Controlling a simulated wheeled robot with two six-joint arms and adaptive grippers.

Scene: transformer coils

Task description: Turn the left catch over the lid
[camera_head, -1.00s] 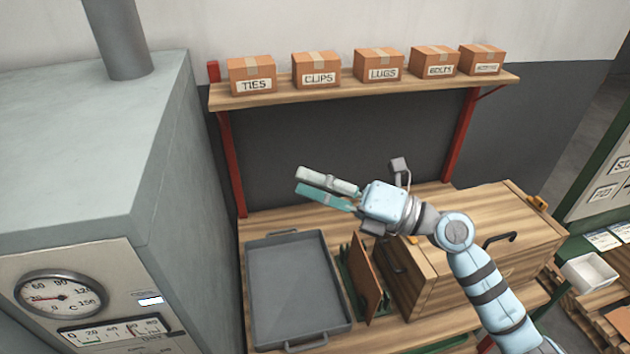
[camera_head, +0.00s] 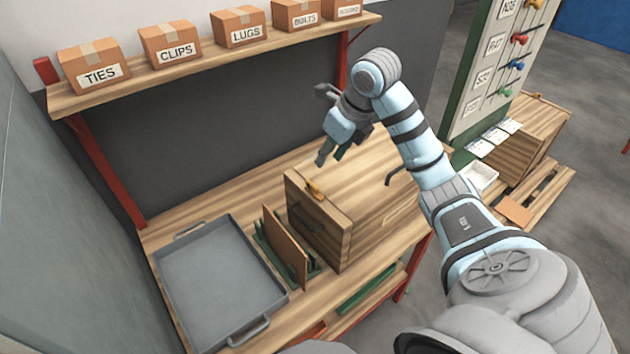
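The wooden chest (camera_head: 345,240) stands on the bench with its lid (camera_head: 368,180) down. The left catch (camera_head: 314,187), a small orange piece, sits at the top edge of the chest's near left end. I cannot tell whether it lies over the lid. My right gripper (camera_head: 331,156) hangs above and a little behind this catch, fingers pointing down. Its fingers are a little apart, with nothing seen between them, and it appears clear of the catch. The far right catch is hidden behind my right arm. My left gripper is not in view.
A grey tray (camera_head: 215,270) lies left of the chest. A brown board in a green rack (camera_head: 287,245) stands between them. A shelf (camera_head: 215,65) with labelled cartons runs above. A dark handle (camera_head: 397,171) sticks out from the chest. A grey cabinet (camera_head: 50,240) fills the left.

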